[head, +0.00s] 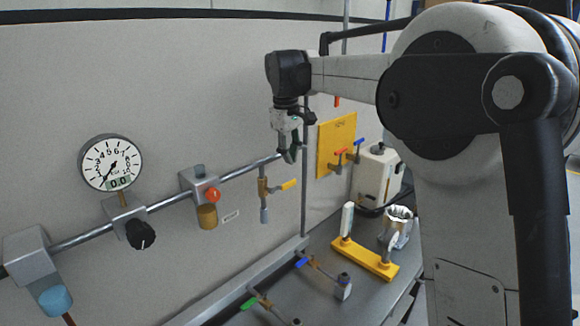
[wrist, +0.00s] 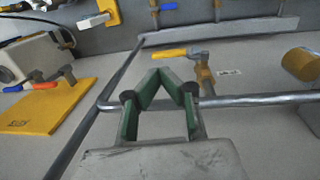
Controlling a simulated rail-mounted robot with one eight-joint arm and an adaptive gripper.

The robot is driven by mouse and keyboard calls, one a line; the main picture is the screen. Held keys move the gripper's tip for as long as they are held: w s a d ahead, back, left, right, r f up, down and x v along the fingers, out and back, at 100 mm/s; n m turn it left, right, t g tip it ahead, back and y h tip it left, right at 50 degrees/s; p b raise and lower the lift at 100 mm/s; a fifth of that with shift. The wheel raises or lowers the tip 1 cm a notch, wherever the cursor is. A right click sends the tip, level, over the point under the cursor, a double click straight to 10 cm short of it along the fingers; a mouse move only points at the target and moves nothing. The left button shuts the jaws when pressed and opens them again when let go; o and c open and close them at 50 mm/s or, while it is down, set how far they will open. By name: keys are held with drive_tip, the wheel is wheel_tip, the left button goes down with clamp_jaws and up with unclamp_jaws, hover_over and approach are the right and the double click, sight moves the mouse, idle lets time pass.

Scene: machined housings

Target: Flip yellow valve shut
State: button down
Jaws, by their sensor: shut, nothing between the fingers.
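The yellow valve handle (head: 288,184) sticks out to the right from a brass valve body (head: 263,187) that hangs under the wall pipe in the head view. The handle lies crosswise to the upright valve body. In the wrist view the yellow handle (wrist: 170,53) points left from the brass valve body (wrist: 205,75), beyond my fingers. My gripper (head: 291,157) is shut and empty, pointing down by the pipe's end, above the handle and apart from it. Its green-lined fingers (wrist: 170,80) show in the wrist view.
The wall pipe (head: 232,175) carries a gauge (head: 110,163), a black knob (head: 140,235) and a red-knobbed block (head: 201,185). A yellow panel (head: 336,145) with red and blue handles stands right of an upright pole (head: 304,205). Blue- and green-handled valves sit on the bench below.

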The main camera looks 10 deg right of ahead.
wheel_tip(320, 180, up, 8)
drive_tip(key=f+b, duration=0.1)
drive_tip(key=s+d+f+m+t+b, duration=0.1)
drive_tip(key=s+d+m+b, duration=0.2)
drive_tip(key=s, duration=0.6)
drive_tip(key=s+d+f+m+t+b, duration=0.2)
drive_tip(key=s+d+f+b, duration=0.1)
drive_tip(key=s+f, duration=1)
drive_tip(key=s+d+f+m+t+y+b, duration=0.1)
drive_tip(key=s+d+f+m+t+b, duration=0.1)
drive_tip(key=s+f, duration=1.1)
drive_tip(key=s+d+t+b, duration=0.1)
drive_tip(key=s+d+b, duration=0.1)
drive_tip(key=s+d, duration=0.1)
drive_tip(key=shift+s+f+m, duration=0.2)
drive_tip(key=shift+f+m, duration=0.05)
drive_tip(key=shift+m, duration=0.15)
